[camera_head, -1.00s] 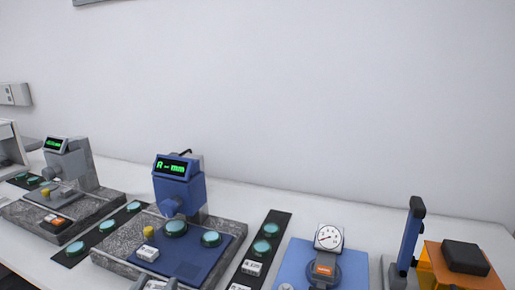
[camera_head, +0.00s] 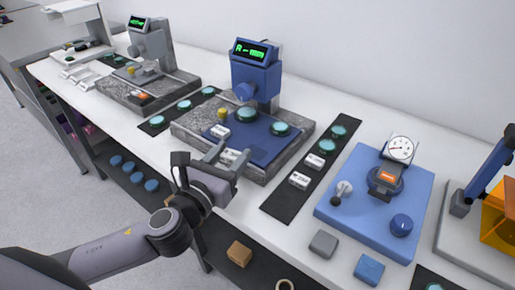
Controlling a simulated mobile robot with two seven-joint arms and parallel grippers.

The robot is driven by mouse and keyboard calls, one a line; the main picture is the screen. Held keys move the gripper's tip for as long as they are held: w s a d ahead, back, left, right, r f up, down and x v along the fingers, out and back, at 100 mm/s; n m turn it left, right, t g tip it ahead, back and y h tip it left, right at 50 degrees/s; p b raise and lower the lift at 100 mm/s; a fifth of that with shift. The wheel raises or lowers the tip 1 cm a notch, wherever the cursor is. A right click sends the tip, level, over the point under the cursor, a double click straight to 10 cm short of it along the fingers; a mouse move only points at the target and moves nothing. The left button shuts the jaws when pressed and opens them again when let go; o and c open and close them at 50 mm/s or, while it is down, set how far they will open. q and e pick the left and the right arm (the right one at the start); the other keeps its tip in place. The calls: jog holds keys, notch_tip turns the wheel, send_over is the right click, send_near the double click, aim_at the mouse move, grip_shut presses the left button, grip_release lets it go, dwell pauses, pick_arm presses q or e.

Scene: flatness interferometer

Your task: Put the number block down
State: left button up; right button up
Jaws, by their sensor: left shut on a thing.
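My left gripper (camera_head: 222,154) is shut on a small white number block (camera_head: 231,157) with dark marks. It holds the block at the front edge of the granite base (camera_head: 189,130) under the blue interferometer (camera_head: 255,75). I cannot tell whether the block touches the surface below. Another white labelled block (camera_head: 219,131) lies on the left of the blue plate (camera_head: 262,143), near a yellow knob (camera_head: 222,113). Two teal discs, one of them the right disc (camera_head: 280,128), sit on that plate. My right gripper is not in view.
Right of the base, a black strip (camera_head: 285,206) carries teal discs and two white labelled blocks (camera_head: 299,180). A blue gauge stand (camera_head: 345,215) is further right, with a grey block (camera_head: 323,244) before it. White table (camera_head: 265,230) shows between them.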

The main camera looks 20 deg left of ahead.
aim_at(254, 154)
pick_arm(q)
jog(key=w+d+r+m+h, duration=0.2)
jog(key=w+r+h, duration=0.1)
jog(key=w+r, duration=0.3)
jog(key=shift+w+d+r+g, duration=0.35)
jog(key=shift+w+g, duration=0.05)
jog(key=shift+w, duration=0.15)
notch_tip(254, 154, down, 8)
jog(key=shift+f+b, duration=0.25)
jog(key=shift+b, duration=0.9)
jog(key=shift+f, duration=0.6)
jog(key=shift+f, duration=0.25)
jog(key=o, duration=1)
